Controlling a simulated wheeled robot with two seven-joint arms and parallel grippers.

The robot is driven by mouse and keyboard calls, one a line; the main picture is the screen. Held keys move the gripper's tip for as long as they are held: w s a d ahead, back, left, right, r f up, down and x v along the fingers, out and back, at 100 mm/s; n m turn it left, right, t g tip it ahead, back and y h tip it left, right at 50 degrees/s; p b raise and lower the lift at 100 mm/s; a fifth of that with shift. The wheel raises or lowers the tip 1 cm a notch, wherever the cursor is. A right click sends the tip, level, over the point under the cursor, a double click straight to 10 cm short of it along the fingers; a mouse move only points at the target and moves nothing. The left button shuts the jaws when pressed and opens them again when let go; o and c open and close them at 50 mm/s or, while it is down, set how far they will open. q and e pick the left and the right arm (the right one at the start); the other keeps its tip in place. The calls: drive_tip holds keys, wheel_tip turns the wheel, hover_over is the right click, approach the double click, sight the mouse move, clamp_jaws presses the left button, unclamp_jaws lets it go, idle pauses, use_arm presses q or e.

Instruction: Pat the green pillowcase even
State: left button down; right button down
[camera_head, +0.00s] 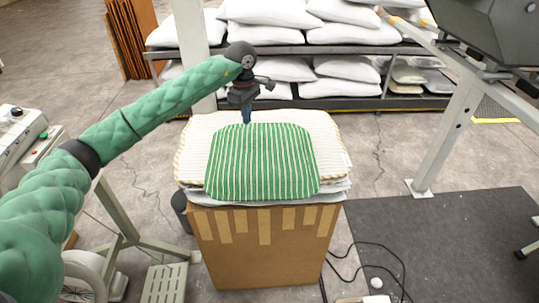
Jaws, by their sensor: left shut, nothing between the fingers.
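The green pillowcase (262,165), with white stripes, lies flat and looks plump on top of a stack on a cardboard box. My left arm comes in from the left in a green padded sleeve. My left gripper (247,116) points down at the far edge of the pillowcase, left of its middle. It is shut and empty. I cannot tell whether its tips touch the cloth. My right gripper is not in view.
A cream pillow (330,135) lies under the green one. The cardboard box (262,255) holds the stack up. Shelves (345,50) with several white pillows stand behind. A metal post (445,125) rises at the right. A dark mat (440,240) and cables cover the right floor.

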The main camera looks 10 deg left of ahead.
use_arm(q)
drive_tip(key=f+m, duration=0.2)
drive_tip(key=m, duration=0.1)
drive_tip(key=f+m, duration=0.3)
drive_tip(key=m, duration=0.1)
drive_tip(key=f+m, duration=0.2)
drive_tip(key=m, duration=0.2)
drive_tip(key=shift+w+d+f, duration=0.25)
drive_tip(key=shift+w, duration=0.05)
drive_tip(key=shift+f, duration=0.15)
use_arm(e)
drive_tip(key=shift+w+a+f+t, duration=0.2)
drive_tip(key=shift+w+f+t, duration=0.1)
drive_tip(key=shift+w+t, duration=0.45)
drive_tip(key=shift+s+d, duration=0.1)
